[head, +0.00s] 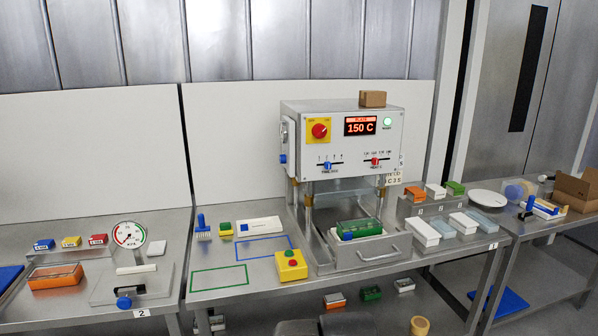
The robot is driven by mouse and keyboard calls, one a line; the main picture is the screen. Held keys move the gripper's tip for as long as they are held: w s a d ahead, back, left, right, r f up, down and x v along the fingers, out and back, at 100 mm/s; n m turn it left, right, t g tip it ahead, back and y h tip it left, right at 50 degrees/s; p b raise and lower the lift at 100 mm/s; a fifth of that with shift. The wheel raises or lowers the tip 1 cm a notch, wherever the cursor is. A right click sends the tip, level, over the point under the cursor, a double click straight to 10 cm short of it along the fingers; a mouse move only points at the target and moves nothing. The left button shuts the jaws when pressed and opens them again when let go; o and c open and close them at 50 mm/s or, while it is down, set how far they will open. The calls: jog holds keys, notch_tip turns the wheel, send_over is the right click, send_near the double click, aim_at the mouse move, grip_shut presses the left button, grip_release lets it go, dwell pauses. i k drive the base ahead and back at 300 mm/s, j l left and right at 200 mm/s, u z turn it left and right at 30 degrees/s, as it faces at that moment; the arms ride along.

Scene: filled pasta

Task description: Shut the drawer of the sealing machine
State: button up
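The sealing machine (341,147) stands on the middle bench, a white box on metal posts. Its display (360,126) reads 150 C and a green light is lit beside it. The drawer (372,249) sticks out at the front below the machine, so it is open. Its bar handle (381,255) faces the front edge of the bench. A green-rimmed tray (360,228) sits in the drawer, with a small blue part at its left front corner. My gripper is not visible in the head view.
A yellow box with a red button (291,265) stands left of the drawer. White and pale-blue boxes (422,231) stand close on its right. A brown carton (372,99) rests on the machine. Green and blue outlines mark mostly clear bench at left.

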aim_at(349, 254)
jog(key=i+l+z, duration=0.55)
jog(key=i+z, duration=0.15)
jog(key=i, duration=0.1)
